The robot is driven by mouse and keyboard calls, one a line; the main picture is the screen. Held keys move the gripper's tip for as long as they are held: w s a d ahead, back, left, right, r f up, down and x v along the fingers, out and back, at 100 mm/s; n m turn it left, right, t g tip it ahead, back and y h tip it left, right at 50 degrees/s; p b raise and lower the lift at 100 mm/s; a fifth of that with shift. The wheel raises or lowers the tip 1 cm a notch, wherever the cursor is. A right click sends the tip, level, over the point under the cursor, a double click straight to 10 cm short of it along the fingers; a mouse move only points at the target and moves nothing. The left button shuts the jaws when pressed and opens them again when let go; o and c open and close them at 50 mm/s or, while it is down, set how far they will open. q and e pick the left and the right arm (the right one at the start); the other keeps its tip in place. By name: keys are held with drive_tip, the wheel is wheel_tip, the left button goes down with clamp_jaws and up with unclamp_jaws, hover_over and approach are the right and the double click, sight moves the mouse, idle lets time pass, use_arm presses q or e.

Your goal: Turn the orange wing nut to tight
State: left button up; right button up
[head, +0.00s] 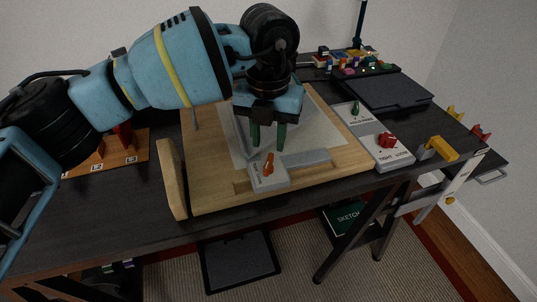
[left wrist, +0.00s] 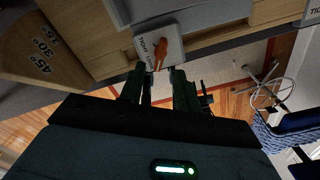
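The orange wing nut (head: 269,164) stands on a light grey block (head: 267,183) at the front of the wooden drawing board. The block carries lettering, and "TIGHT" can be partly read in the left wrist view. My left gripper (head: 268,143) points down just behind and above the wing nut. Its two dark green fingers are apart with nothing between them. In the left wrist view the wing nut (left wrist: 160,52) lies just beyond the gap between the fingertips (left wrist: 157,74), apart from them. My right gripper is in neither view.
A wooden board (head: 215,195) with a grey sheet and grey bar lies under my left arm. To its right are grey blocks with a green knob (head: 356,108) and a red knob (head: 386,140). A dark flat pad (head: 385,92) lies behind them. A wooden angle piece (left wrist: 45,50) stands at left.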

sight(268, 160)
use_arm(q)
drive_tip(key=shift+f, duration=2.75)
drive_tip(key=shift+c, duration=0.2)
clamp_jaws()
